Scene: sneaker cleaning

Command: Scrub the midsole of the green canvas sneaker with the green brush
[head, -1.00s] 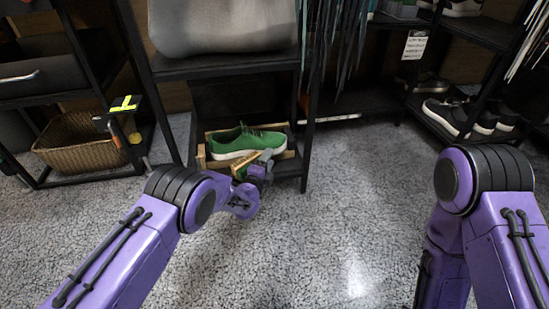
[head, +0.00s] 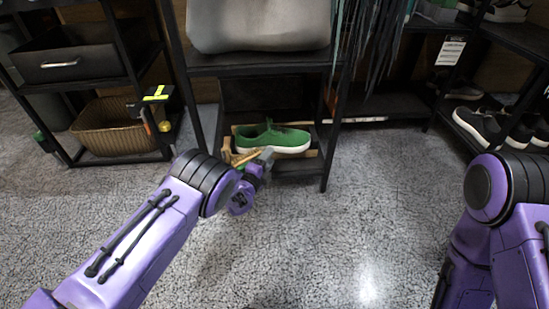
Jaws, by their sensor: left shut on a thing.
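The green canvas sneaker (head: 272,137) with a white midsole (head: 290,150) lies on its sole in a shallow wooden tray (head: 313,153) on the low shelf of a black rack. My left gripper (head: 262,160) is in front of the sneaker's near side, shut on the brush (head: 246,157), whose wood-coloured part shows beside the fingers. A bit of green shows just below it. The brush lies close to the midsole's near side; I cannot tell whether they touch. The bristles are hard to make out. My right arm is at the right edge, its gripper out of view.
The rack's black front post (head: 329,150) stands right of the tray. A grey bag (head: 258,25) sits on the shelf above. A wicker basket (head: 108,127) is at left, and dark shoes (head: 480,128) are on a rack at right. The speckled floor (head: 330,240) in front is clear.

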